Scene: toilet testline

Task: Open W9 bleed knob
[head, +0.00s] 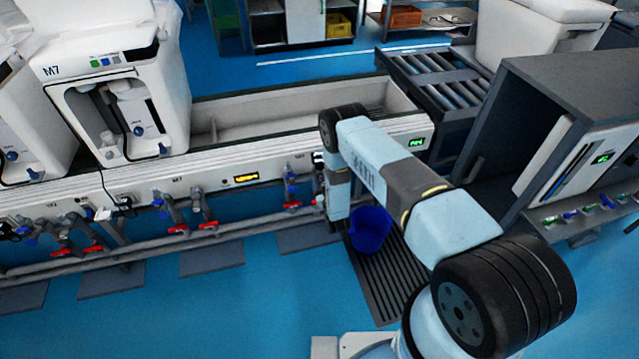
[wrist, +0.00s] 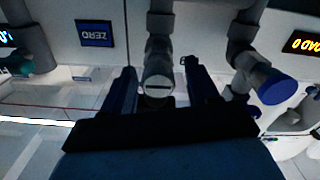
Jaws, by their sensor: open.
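In the wrist view my gripper (wrist: 160,82) is open, with one dark blue finger on each side of a grey pipe fitting. The fitting's round end, a grey cap with a slot (wrist: 158,97), lies between the fingers in the picture. I see no clear contact with either finger. No W9 label is readable, so I cannot tell for sure that this cap is the bleed knob. In the head view my arm reaches down to the bench front, and my gripper is hidden there.
A grey pipe with a blue cap (wrist: 277,86) is close on the right in the wrist view. In the head view a blue bucket (head: 370,229) stands on a floor grate (head: 388,280) beside my arm. Pipes with red-handled valves (head: 178,229) run along the bench front.

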